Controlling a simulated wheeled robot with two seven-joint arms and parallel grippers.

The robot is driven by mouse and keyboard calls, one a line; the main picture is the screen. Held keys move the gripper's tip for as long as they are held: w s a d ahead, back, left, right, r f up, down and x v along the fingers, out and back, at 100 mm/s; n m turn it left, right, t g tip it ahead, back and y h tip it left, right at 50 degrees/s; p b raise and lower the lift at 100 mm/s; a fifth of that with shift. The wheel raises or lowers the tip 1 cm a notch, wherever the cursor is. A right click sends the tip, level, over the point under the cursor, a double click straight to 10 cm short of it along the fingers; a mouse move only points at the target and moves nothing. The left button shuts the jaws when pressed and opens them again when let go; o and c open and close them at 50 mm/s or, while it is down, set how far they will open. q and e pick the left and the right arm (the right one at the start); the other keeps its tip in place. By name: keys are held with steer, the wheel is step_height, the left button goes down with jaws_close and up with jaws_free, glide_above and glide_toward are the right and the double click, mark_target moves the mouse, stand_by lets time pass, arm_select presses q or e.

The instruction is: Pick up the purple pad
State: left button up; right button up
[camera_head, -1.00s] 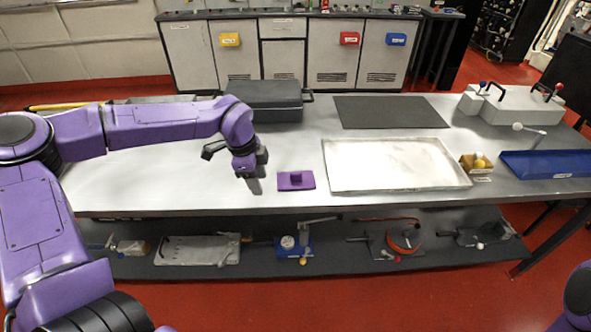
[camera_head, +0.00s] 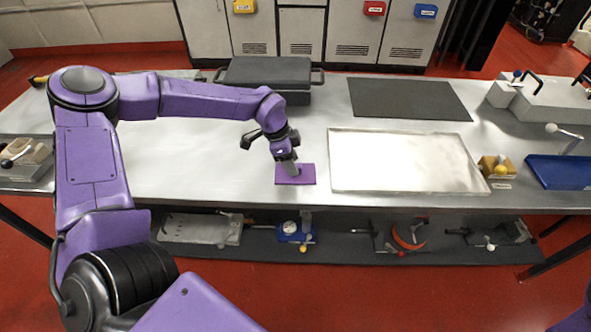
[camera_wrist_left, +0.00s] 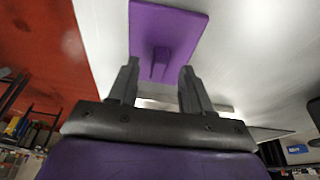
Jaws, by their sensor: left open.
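The purple pad (camera_head: 307,176) lies flat on the metal table, left of the large pale tray. In the left wrist view the pad (camera_wrist_left: 190,22) has a raised purple handle block (camera_wrist_left: 161,60) in its middle. My left gripper (camera_head: 290,168) is over the pad in the head view and hides the handle there. In the left wrist view my left gripper (camera_wrist_left: 157,82) is open, with one dark finger on each side of the handle's near end. I cannot tell whether the fingers touch it. Only a bit of my right arm shows at the bottom right; its gripper is out of view.
The pale tray (camera_head: 400,188) lies right of the pad. A dark case (camera_head: 262,72) and a dark mat (camera_head: 408,99) are behind. The table left of the pad is mostly clear.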

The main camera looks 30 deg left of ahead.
arm_select(q)
steer(key=shift+x, duration=0.9)
steer(key=shift+d, duration=0.1)
jaws_close()
steer(key=shift+r, duration=0.1)
